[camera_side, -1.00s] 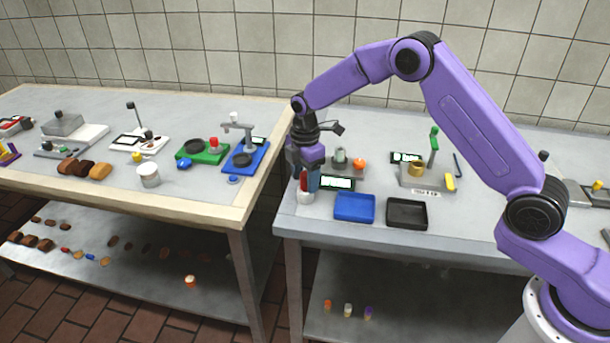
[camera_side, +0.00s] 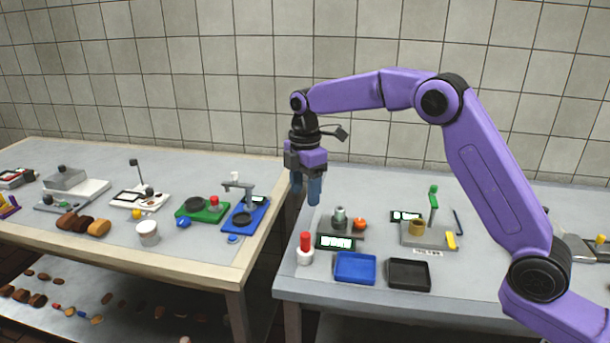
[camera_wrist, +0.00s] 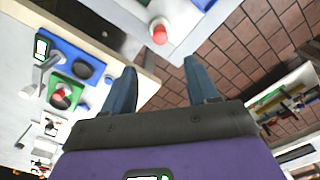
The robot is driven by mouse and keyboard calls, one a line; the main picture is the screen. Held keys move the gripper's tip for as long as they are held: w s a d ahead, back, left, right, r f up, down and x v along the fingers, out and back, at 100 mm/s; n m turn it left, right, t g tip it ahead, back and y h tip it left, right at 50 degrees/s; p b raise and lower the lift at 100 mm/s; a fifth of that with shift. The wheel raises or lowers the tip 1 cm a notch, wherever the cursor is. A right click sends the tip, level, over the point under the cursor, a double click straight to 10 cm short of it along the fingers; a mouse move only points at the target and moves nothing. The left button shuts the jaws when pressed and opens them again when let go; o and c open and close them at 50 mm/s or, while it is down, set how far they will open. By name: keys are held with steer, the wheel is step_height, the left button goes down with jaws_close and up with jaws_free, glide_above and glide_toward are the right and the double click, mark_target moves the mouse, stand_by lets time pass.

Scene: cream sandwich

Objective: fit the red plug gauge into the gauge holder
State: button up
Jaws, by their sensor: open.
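The red plug gauge (camera_side: 306,240) stands upright in a white round holder (camera_side: 305,257) at the front left corner of the right table; how deep it sits is hidden. In the wrist view, the red plug gauge (camera_wrist: 159,35) shows end-on beyond the fingers, with a bit of the white holder (camera_wrist: 156,22) around it. My gripper (camera_side: 305,198) is open and empty, above the plug gauge and clear of it. Its two blue fingers (camera_wrist: 160,68) are spread apart in the wrist view.
A blue tray (camera_side: 355,281) and a black tray (camera_side: 409,287) lie right of the holder. Behind are a display device (camera_side: 336,243) and a grey stand with a green handle (camera_side: 433,205). A gap separates the left table (camera_side: 165,262), which carries several small devices.

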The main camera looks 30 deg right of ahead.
step_height(320, 180, up, 3)
steer(key=shift+r, duration=0.2)
stand_by(0.5)
